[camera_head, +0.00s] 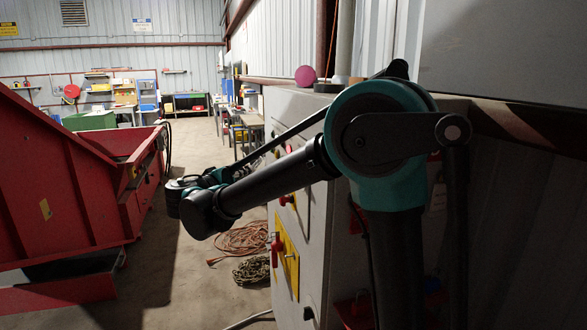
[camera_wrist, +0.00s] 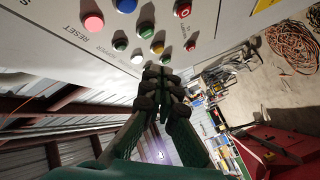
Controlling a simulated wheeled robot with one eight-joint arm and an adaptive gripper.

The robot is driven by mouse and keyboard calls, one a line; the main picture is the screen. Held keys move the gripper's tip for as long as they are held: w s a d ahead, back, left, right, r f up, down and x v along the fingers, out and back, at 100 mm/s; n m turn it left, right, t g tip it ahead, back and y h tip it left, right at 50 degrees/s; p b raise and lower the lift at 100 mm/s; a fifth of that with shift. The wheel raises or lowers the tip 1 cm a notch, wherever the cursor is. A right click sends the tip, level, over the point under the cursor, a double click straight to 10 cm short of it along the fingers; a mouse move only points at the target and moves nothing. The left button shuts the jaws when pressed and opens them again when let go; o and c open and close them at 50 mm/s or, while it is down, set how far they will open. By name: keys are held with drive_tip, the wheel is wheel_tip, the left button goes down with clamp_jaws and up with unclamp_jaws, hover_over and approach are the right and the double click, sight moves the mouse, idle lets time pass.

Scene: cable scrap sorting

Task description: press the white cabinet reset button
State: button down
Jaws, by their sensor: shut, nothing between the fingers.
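The white cabinet (camera_wrist: 50,50) fills the upper left of the wrist view, tilted, with a cluster of coloured buttons.
A red machine (camera_head: 60,190) stands on the left. Orange cable (camera_head: 243,238) and a chain (camera_head: 252,269) lie on the floor beside the cabinet.

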drive_tip(key=shift+d, duration=0.1)
drive_tip(key=w+d, duration=0.2)
drive_tip(key=d, duration=0.6)
drive_tip(key=shift+w, duration=0.2)
drive_tip(key=shift+d, duration=0.2)
idle(1.3)
drive_tip(key=shift+w+d, duration=0.15)
drive_tip(key=shift+d, duration=0.15)
drive_tip(key=shift+w+d, duration=0.1)
drive_tip(key=shift+d, duration=0.35)
idle(0.7)
idle(0.4)
drive_tip(key=shift+s+a, duration=0.25)
drive_tip(key=shift+a, duration=0.6)
drive_tip(key=shift+s+a, duration=0.25)
drive_tip(key=shift+a, duration=0.55)
drive_tip(key=shift+s+a, duration=0.2)
drive_tip(key=shift+a, duration=0.6)
drive_tip(key=shift+s+a, duration=0.25)
drive_tip(key=shift+a, duration=0.55)
